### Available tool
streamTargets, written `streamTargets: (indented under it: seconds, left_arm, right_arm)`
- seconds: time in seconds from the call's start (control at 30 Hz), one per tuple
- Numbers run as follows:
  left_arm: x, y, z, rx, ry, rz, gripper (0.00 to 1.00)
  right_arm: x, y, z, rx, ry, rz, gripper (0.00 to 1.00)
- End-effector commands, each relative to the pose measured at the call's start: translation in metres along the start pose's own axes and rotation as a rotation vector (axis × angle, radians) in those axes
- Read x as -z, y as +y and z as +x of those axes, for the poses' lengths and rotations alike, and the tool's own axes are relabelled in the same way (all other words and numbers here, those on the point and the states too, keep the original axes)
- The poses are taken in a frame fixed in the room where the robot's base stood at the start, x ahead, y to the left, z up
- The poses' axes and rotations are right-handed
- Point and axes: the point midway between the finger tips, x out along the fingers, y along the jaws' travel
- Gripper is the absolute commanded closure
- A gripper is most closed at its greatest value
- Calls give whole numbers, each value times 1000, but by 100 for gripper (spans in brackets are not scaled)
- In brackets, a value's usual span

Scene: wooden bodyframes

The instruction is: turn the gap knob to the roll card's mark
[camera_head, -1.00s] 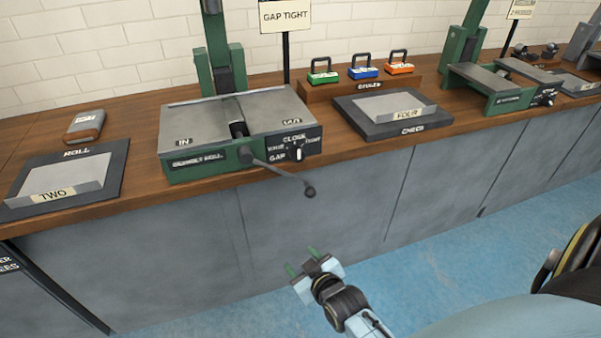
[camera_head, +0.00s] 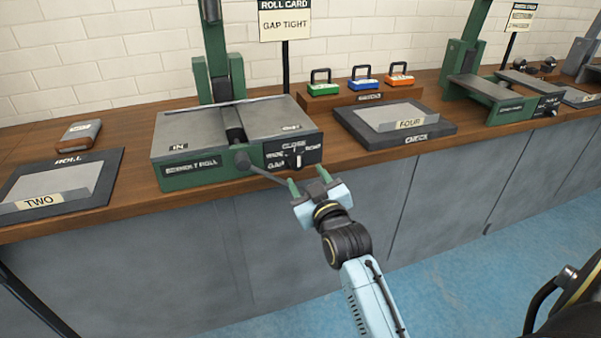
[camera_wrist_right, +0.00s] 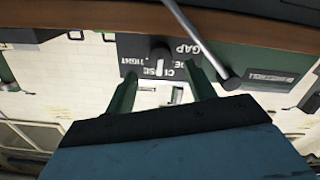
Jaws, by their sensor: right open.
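The gap knob (camera_head: 298,160) is on the dark panel at the front right of the green and grey roll machine (camera_head: 190,177). Its pale pointer looks upright, toward CLOSE; the wrist view also shows the knob (camera_wrist_right: 160,55) near that word. The roll card (camera_head: 285,22) above the machine reads GAP TIGHT; TIGHT is marked at the right of the panel. My right gripper (camera_head: 309,183) is open and empty, just in front of and below the knob. In the wrist view its fingers (camera_wrist_right: 160,76) point at the panel, apart from the knob. My left gripper is not in view.
The machine's crank handle (camera_head: 270,177) slants down toward my right gripper, close to its left finger. A ROLL tray (camera_head: 105,170) lies at left, a CHECK tray (camera_head: 440,134) at right. Several coloured padlock-shaped pieces stand on a wooden block behind.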

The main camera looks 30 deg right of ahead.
Motion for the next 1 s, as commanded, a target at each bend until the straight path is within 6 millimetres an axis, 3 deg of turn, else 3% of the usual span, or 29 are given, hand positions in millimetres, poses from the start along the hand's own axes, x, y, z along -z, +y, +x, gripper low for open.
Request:
streamTargets:
  seconds: [0.1,0.3,0.7,1.0]
  left_arm:
    - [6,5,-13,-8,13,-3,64]
    - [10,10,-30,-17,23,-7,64]
    - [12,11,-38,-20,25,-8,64]
    - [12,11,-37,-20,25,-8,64]
  right_arm:
    - [-1,0,22,0,3,1,45]
    - [-1,-1,44,1,1,0,45]
    - [0,0,51,1,0,0,45]
    - [0,0,50,1,0,0,82]
